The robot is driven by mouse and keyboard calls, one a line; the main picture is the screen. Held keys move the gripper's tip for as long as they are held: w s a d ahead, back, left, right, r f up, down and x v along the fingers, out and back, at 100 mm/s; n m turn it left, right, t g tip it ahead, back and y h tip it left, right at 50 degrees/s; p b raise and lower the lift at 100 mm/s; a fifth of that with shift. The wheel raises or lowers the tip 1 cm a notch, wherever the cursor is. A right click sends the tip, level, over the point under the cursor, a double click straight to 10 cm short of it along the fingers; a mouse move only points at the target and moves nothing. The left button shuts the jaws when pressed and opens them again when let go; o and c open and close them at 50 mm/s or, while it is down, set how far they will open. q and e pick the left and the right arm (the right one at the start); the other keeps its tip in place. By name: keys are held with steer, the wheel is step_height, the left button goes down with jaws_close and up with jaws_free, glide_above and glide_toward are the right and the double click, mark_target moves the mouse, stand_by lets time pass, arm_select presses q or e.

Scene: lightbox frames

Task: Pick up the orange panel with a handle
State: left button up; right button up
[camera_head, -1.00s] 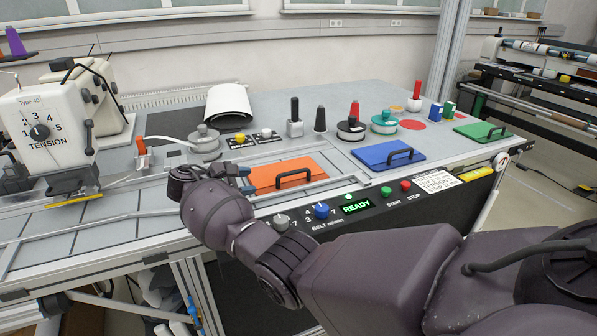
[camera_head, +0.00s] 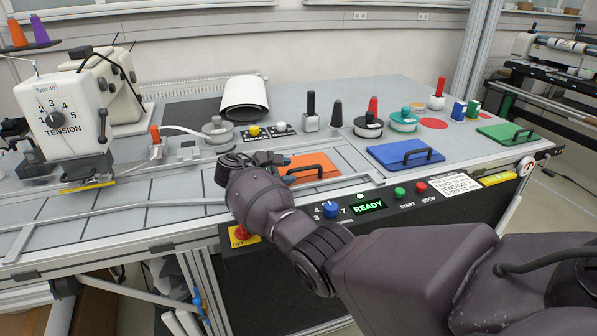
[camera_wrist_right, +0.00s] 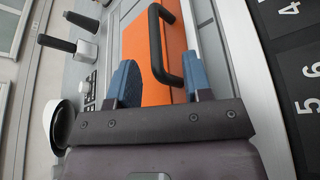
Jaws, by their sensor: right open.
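The orange panel (camera_head: 325,168) lies flat on the table, and its left part is hidden behind my right gripper. Its black bar handle (camera_head: 305,170) stands up along the front side. My right gripper (camera_head: 285,168) is at the panel's left end. In the right wrist view, its two blue fingers (camera_wrist_right: 161,75) are apart, with nothing gripped. The orange panel (camera_wrist_right: 182,38) and the black handle (camera_wrist_right: 158,42) show ahead, and the handle's near end appears between the fingertips, closer to the right finger. I cannot tell the height gap. My left gripper is out of view.
A blue panel (camera_head: 385,157) and a green panel (camera_head: 500,136) with handles lie to the right. Several spools and knobbed pieces stand behind. A control strip with a READY display (camera_head: 368,207) runs along the front edge. A sewing machine (camera_head: 65,115) stands left.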

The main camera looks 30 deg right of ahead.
mark_target(300, 169)
steer(key=x, duration=0.5)
steer(key=shift+d+r, duration=0.2)
steer(key=shift+r, duration=0.1)
jaws_close()
